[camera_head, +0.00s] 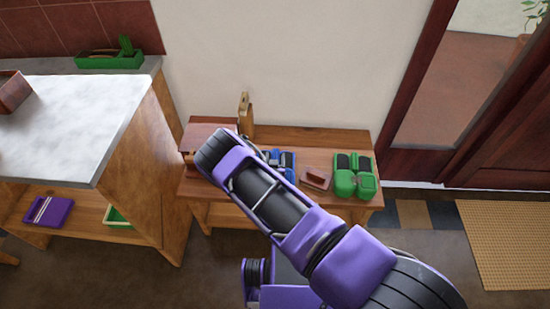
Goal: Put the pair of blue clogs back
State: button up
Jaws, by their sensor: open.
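A pair of blue clogs (288,161) with dark parts sits on the wooden bench (315,159) against the wall. My purple arm crosses in front and hides part of the pair. A pair of green clogs (355,176) stands side by side at the right end of the same bench. My gripper cannot be made out; only arm links show, reaching over the bench's left half.
A small reddish tray (316,178) lies between the two pairs. A reddish-brown box (207,131) and an upright wooden object (245,116) stand at the bench's left. A marble-topped counter (70,115) is at left. A doorway and tan mat (505,240) are at right.

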jog(key=shift+r, duration=0.1)
jog(key=shift+s+r, duration=0.15)
jog(key=shift+s, duration=0.05)
jog(key=p+v, duration=0.2)
jog(key=v, duration=0.9)
jog(key=shift+s+r, duration=0.15)
jog(key=shift+s, duration=0.1)
